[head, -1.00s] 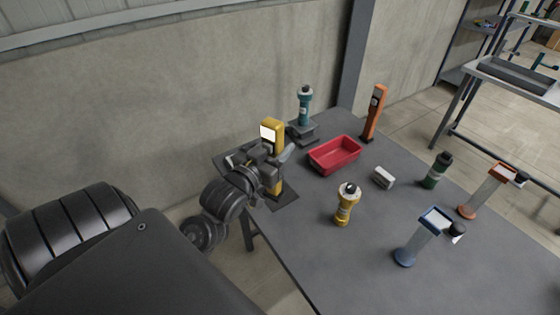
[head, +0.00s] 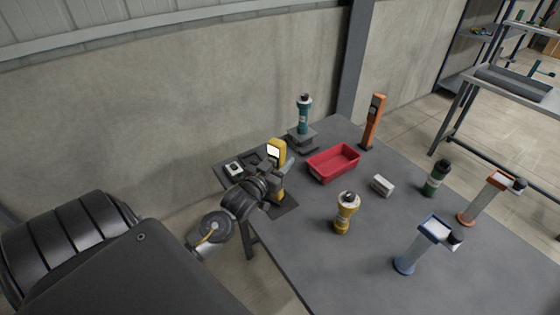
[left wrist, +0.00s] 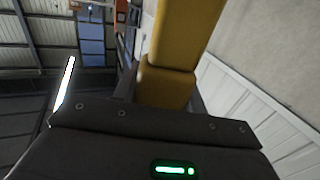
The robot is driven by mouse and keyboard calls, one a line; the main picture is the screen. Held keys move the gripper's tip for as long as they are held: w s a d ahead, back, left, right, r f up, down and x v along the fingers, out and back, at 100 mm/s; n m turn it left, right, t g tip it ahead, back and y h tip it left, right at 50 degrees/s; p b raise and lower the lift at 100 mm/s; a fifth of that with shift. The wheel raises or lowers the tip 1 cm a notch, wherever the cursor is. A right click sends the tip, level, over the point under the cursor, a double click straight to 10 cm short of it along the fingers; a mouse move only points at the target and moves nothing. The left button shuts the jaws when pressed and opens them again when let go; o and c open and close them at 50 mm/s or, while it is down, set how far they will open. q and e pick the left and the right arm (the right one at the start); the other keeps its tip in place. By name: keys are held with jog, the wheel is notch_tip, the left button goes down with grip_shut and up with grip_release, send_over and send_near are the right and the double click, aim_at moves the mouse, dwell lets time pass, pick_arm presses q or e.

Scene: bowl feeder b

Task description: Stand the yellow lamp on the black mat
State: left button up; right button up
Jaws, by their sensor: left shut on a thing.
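The yellow lamp (head: 277,148), a tall block with a lit white face, stands roughly upright in my left gripper (head: 277,176). The gripper is shut around its body, and the jaws hide its middle. In the left wrist view the lamp's yellow body (left wrist: 182,40) rises between the fingers. The black mat (head: 286,208) lies flat near the table's left edge, partly hidden by my arm and the lamp. The lamp's lower end is at the mat; I cannot tell whether it touches. My right gripper is not in view.
A red tray (head: 333,177) is right of the lamp. Behind are a teal torch (head: 304,115) on a stand and an orange lamp (head: 373,122). A yellow torch (head: 346,213), a white block (head: 382,185) and a green torch (head: 436,178) stand rightward.

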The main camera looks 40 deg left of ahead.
pick_arm(q)
jog(key=shift+f, duration=0.4)
jog(key=o, duration=1.2)
jog(key=s+b, duration=0.1)
jog(key=s, duration=0.7)
jog(key=s+d+b, duration=0.1)
jog(key=s, duration=0.3)
jog(key=shift+d+b, duration=0.1)
jog(key=shift+b, duration=0.25)
jog(key=shift+s, duration=0.1)
